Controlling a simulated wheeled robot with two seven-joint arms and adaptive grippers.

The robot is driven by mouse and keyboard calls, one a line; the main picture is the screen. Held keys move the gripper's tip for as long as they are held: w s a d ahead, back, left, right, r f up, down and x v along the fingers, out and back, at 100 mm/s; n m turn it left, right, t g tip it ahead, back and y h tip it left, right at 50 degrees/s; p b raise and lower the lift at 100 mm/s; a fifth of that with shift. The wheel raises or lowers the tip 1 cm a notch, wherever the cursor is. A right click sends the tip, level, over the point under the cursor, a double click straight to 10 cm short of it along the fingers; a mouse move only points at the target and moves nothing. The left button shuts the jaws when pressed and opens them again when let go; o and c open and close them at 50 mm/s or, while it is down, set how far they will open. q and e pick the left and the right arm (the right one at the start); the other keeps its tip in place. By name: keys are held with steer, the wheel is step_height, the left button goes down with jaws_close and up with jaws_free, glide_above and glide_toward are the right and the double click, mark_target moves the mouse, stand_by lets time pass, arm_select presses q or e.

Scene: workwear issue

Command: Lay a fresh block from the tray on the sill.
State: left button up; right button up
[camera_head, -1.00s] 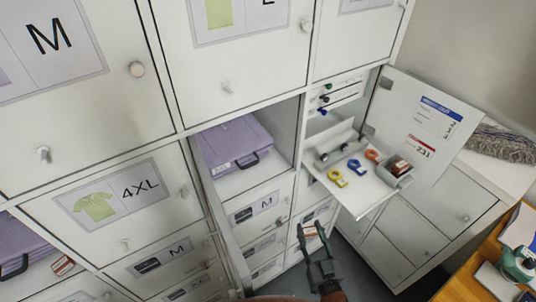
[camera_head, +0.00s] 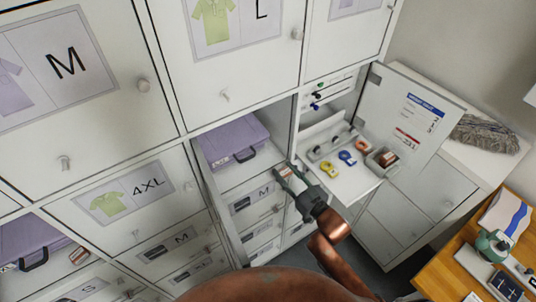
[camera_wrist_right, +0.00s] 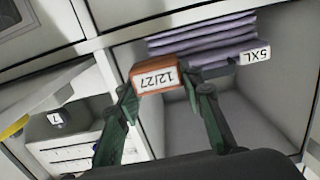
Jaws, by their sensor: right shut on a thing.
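My right gripper (camera_head: 290,180) is shut on an orange-brown block (camera_wrist_right: 150,72) with a white "12/27" label. It holds the block in front of the open compartment with folded purple clothes (camera_head: 232,137), close to that compartment's sill (camera_head: 247,177). I cannot tell whether the block touches the sill. In the right wrist view the gripper (camera_wrist_right: 165,90) has its fingers on either side of the block, with the purple stack (camera_wrist_right: 205,40) behind. The grey tray (camera_head: 369,165) on the fold-down shelf holds another brown block (camera_head: 388,158). My left gripper is not in view.
The fold-down shelf (camera_head: 345,188) carries yellow, blue and orange rings beside the tray. Its open door (camera_head: 405,125) stands to the right. A lower-left compartment holds a purple stack (camera_head: 35,240) and a block (camera_head: 79,256) on its sill. Closed locker doors surround the openings.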

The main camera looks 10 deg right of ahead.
mark_target(269, 160)
steer(key=x, duration=0.5)
steer(key=p+x, duration=0.1)
steer(key=x, duration=0.2)
steer(key=shift+r, duration=0.3)
steer(key=x, duration=0.2)
steer(key=shift+w+a, duration=0.1)
steer(key=shift+w, duration=0.15)
steer(key=shift+f+p, duration=0.35)
steer(key=shift+f, duration=0.5)
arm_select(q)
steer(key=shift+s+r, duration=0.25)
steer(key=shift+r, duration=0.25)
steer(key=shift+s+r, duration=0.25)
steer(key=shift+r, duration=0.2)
arm_select(e)
steer(key=shift+s, duration=0.1)
steer(key=shift+f, duration=0.1)
steer(key=o, duration=0.9)
steer(key=shift+o, duration=0.2)
